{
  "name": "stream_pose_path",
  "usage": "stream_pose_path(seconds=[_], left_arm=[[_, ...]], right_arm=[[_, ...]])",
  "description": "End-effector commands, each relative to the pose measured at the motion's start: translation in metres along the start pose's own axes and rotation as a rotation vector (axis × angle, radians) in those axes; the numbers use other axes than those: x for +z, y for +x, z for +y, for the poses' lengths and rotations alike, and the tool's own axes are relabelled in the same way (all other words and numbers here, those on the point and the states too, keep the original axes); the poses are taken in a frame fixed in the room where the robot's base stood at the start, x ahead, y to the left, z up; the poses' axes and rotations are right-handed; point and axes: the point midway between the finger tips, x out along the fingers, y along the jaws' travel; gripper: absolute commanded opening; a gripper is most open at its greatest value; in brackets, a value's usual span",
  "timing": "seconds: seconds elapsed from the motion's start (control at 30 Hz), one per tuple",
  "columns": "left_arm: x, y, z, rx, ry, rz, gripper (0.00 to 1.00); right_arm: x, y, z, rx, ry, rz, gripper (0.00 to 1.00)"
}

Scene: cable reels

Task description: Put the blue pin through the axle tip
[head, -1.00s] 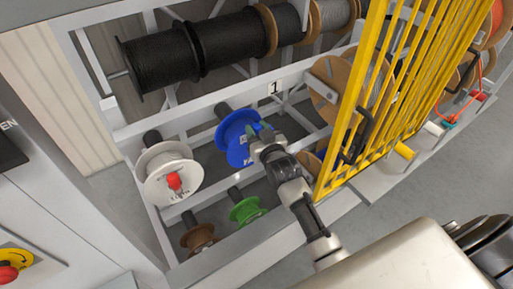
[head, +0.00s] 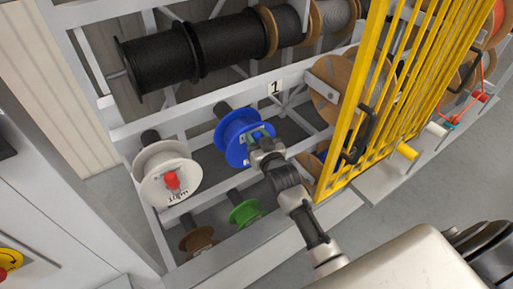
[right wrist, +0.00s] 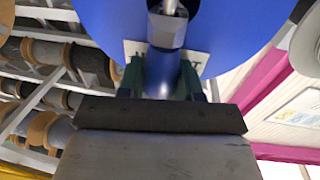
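The blue reel (head: 237,126) hangs on the rack, left of the yellow barred gate. It fills the top of the right wrist view (right wrist: 105,20). My right gripper (head: 261,133) is at its front face. In the right wrist view its two green fingers (right wrist: 163,80) stand on either side of a blue cylinder, the blue pin (right wrist: 163,66), and appear shut on it. A grey metal axle tip (right wrist: 167,29) is just beyond the pin, in line with it, with a bright rod above. I cannot tell whether the pin passes through the tip. My left gripper is not in view.
A white reel (head: 150,184) with a red pin (head: 172,180) is to the left. Green (head: 244,212) and brown (head: 198,241) reels are below. Black cable reels (head: 155,65) are above. The yellow gate (head: 350,110) stands close right of my right arm.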

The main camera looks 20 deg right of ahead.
Motion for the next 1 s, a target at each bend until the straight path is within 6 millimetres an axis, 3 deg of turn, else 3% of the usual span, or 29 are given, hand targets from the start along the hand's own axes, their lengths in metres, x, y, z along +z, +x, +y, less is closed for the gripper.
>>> stream_pose_path(seconds=[0.03,0.2,0.53,1.0], left_arm=[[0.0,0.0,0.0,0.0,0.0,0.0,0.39],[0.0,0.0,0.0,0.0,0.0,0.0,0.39],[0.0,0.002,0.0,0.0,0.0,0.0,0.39],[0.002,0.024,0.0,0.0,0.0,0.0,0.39]], right_arm=[[0.0,0.0,0.0,0.0,0.0,0.001,0.41],[0.0,0.0,0.0,0.0,0.0,0.001,0.64],[0.001,-0.006,0.0,0.0,0.0,0.0,0.64],[0.003,-0.091,0.0,0.0,0.0,-0.002,0.64]])
